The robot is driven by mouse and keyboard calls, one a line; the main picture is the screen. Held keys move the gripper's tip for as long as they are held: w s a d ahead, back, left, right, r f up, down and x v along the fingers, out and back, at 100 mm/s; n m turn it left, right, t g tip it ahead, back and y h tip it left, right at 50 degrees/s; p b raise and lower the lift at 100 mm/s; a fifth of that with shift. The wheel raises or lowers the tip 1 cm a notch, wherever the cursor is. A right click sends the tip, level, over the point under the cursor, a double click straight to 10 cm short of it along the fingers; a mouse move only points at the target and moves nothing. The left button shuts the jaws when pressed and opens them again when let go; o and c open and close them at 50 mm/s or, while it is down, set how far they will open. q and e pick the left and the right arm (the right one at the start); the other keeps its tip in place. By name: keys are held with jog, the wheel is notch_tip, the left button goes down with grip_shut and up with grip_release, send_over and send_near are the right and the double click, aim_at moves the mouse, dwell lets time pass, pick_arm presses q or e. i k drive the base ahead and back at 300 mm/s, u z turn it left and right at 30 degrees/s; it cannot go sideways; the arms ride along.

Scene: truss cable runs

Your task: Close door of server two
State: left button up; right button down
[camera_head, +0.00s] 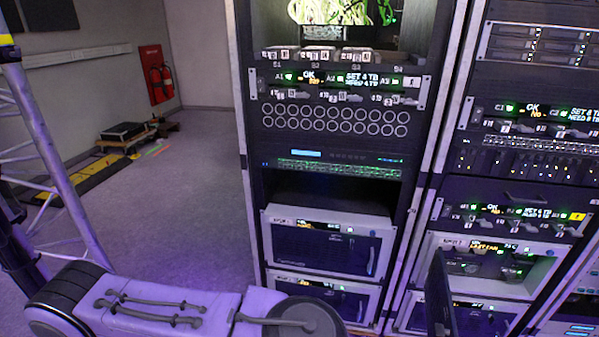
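An open dark door (440,296) stands out edge-on from the left side of a light-framed server unit (540,280) low in the right rack. The inside of that unit shows, with dark parts and small green lights. Its label is too small to read, so I cannot confirm it is server two. A similar server unit (325,249) low in the left rack has its dark front door shut. A white arm link of mine crosses the bottom left. Neither gripper shows in the head view.
The left rack (248,130) and right rack (445,110) stand side by side, full of lit panels. A truss (62,170) rises at the left. A yellow-edged ramp (85,178) and a red extinguisher panel (156,75) are at the back left. The grey floor (180,215) between is clear.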

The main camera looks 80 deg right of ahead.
aim_at(439, 307)
jog(key=i, duration=0.35)
jog(key=z, duration=4.2)
jog(key=i, duration=1)
jog(key=z, duration=1.25)
jog(key=k, duration=0.7)
jog(key=u, duration=0.95)
